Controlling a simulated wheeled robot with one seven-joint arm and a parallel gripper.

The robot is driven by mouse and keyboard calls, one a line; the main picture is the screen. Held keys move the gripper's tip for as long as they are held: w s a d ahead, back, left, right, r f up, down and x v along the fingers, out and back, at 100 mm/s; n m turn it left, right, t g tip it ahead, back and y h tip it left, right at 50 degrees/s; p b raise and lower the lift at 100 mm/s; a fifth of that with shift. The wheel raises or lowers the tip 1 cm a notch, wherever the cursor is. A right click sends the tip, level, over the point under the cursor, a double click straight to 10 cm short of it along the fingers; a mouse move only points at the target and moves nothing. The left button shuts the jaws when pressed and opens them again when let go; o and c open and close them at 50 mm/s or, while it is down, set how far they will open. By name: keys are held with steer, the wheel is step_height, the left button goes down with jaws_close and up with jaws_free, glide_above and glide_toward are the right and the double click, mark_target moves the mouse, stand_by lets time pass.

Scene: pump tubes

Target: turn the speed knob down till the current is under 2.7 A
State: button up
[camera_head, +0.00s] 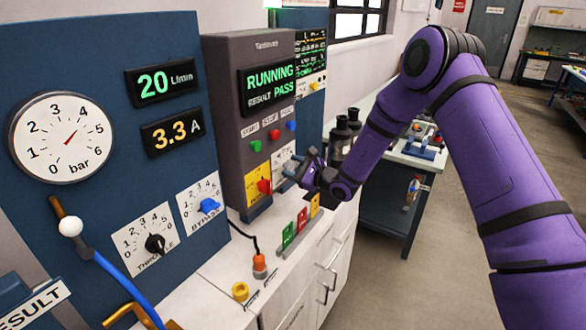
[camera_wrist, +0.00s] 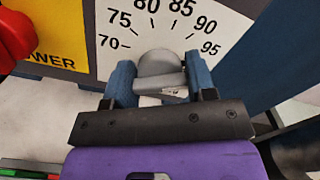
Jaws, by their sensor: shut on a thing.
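The grey speed knob (camera_wrist: 158,64) sits on a white dial plate (camera_wrist: 230,22) marked from 70 to 95 in the wrist view. My gripper (camera_wrist: 160,82) has its two blue fingers on either side of the knob, shut on it. In the head view my gripper (camera_head: 293,168) is at the same white dial plate (camera_head: 283,153), and the fingers and arm hide the knob there. The current display (camera_head: 172,133) reads 3.3 A. The knob's exact pointer position cannot be made out.
The flow display (camera_head: 160,81) reads 20 L/min, and the status screen (camera_head: 268,86) says RUNNING, RESULT PASS. A red power switch (camera_head: 264,186) on yellow is just left of my gripper. Throttle (camera_head: 155,243) and bypass (camera_head: 208,206) knobs are farther left. Colored blocks (camera_head: 289,234) lie below.

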steer(key=o, duration=0.9)
steer(key=shift+o, duration=0.2)
steer(key=v, duration=1.1)
